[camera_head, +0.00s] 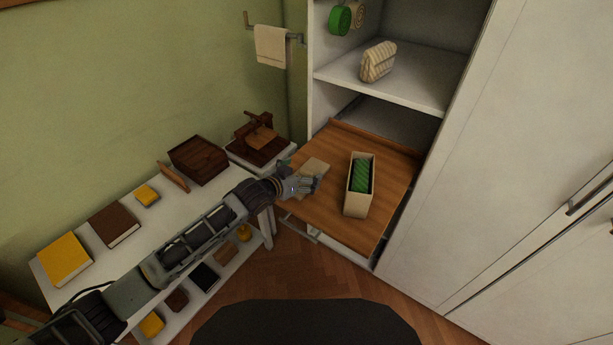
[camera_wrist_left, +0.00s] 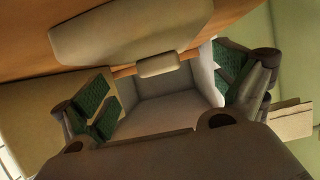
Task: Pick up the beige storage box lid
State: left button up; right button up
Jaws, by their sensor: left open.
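The beige storage box lid (camera_head: 317,167) lies flat on the wooden pull-out shelf (camera_head: 378,226), left of the open beige box (camera_head: 354,209), which holds a green item (camera_head: 362,174). My left gripper (camera_head: 312,185) is open and empty at the lid's near side, covering part of it. I cannot tell whether they touch. In the left wrist view my gripper's two green-padded fingers (camera_wrist_left: 170,92) stand wide apart with nothing held between them. Beige surfaces show around them, and I cannot tell which is the lid. My right gripper is not in view.
A white bench (camera_head: 110,262) with books and dark wooden boxes runs along the left wall. A towel (camera_head: 271,45) hangs behind. A striped pouch (camera_head: 378,62) sits on the cabinet shelf above. Tall white cabinet doors (camera_head: 520,150) stand at right. The shelf's near right part is bare.

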aim_at(313, 166)
pick_arm(q)
jog(key=shift+x, duration=1.35)
jog(key=c, duration=0.9)
